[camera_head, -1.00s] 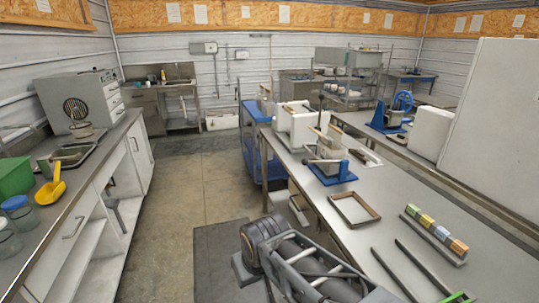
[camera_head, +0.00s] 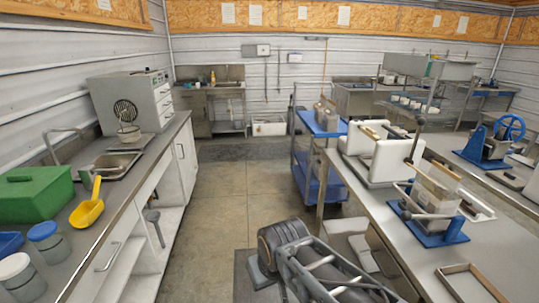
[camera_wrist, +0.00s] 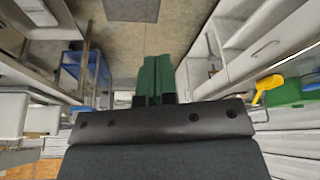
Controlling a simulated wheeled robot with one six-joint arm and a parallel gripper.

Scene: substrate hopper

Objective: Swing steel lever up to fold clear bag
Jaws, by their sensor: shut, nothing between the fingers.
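A blue-based device (camera_head: 430,228) stands on the long steel bench at the right in the head view. A tan block with a clear bag-like sheet (camera_head: 438,185) stands upright on it. A steel lever (camera_head: 430,214) lies low across its front, and an upright rod with a dark knob (camera_head: 417,140) rises behind. Which parts join is too small to tell. My gripper (camera_wrist: 155,62) shows green fingers shut together and empty in the wrist view, pointing over bare floor. It is apart from the device, which I cannot make out there.
The right bench (camera_head: 400,262) also holds white boxes (camera_head: 375,150) and a wooden frame (camera_head: 470,285). A blue cart (camera_head: 318,165) stands behind it. The left counter (camera_head: 100,215) holds a green box (camera_head: 35,193) and yellow scoop (camera_head: 88,211). The floor aisle (camera_head: 215,215) is clear.

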